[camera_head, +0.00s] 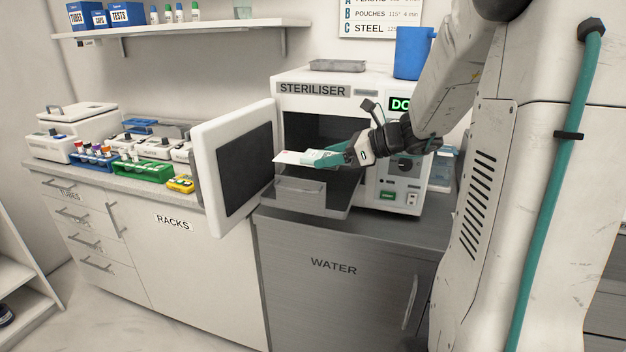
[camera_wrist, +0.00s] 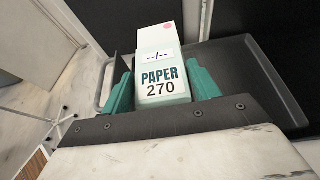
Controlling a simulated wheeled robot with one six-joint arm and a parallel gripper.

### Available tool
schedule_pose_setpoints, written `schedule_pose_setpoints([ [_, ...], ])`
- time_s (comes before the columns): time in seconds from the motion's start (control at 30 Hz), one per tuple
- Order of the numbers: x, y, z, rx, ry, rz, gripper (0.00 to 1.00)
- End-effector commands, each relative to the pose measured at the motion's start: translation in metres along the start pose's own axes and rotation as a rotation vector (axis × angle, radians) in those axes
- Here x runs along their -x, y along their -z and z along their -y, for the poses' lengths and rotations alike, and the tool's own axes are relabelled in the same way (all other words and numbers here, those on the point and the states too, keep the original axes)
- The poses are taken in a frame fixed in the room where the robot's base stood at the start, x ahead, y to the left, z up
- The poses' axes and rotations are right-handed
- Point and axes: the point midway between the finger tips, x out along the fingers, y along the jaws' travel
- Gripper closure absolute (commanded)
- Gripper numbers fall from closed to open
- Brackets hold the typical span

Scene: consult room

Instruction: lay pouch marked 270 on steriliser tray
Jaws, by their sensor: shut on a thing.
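The white pouch marked PAPER 270 (camera_wrist: 160,75) is between the teal fingers of my gripper (camera_wrist: 163,90) in the wrist view. In the head view the pouch (camera_head: 292,157) sticks out to the left of my gripper (camera_head: 335,157), roughly level. My gripper is shut on it. The steriliser (camera_head: 340,90) stands on the grey counter with its door (camera_head: 240,165) swung open to the left. The dark steriliser tray (camera_head: 302,196) is pulled partly out, below the pouch. The tray also shows behind the pouch in the wrist view (camera_wrist: 245,75). The pouch appears held above the tray.
The open door stands close to the left of the pouch. A blue cup (camera_head: 411,52) and a grey metal tray (camera_head: 338,66) sit on top of the steriliser. Racks of tubes (camera_head: 95,158) and a green rack (camera_head: 142,172) stand on the left counter. A shelf (camera_head: 180,27) hangs above.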

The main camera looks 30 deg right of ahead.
Motion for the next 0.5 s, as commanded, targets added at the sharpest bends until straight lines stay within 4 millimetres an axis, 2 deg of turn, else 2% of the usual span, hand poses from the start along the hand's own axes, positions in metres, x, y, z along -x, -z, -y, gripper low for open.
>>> schedule_pose_setpoints([
  [0.2,-0.013,0.040,0.002,-0.009,0.003,-0.001,0.61],
  [0.37,-0.019,0.053,0.002,-0.005,0.003,-0.001,0.61],
  [0.5,-0.028,0.072,0.001,-0.008,0.001,-0.001,0.61],
])
